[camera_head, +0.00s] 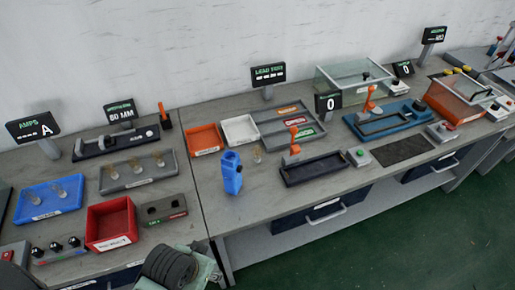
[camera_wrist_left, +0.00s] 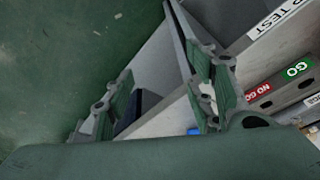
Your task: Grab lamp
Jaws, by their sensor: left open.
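Small clear lamps with tan bases show in the head view. Some lamps (camera_head: 136,166) stand in a grey tray (camera_head: 168,176), and others stand in a blue tray (camera_head: 30,212). A single lamp (camera_head: 257,156) stands on the bench, just right of a blue upright holder (camera_head: 232,178). My left gripper (camera_wrist_left: 165,92) is open in the left wrist view, and nothing shows between its fingers. In the head view only a dark and pale green part of my left arm shows, low at the bench's front edge. My right gripper is not in view.
A red bin (camera_head: 110,224) and a GO/NO GO gauge block (camera_head: 165,208) lie near the front edge. Orange (camera_head: 205,139) and white (camera_head: 240,130) bins stand behind the blue holder. A dark tray fixture (camera_head: 315,170) is to its right. Bare bench surrounds the single lamp's front.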

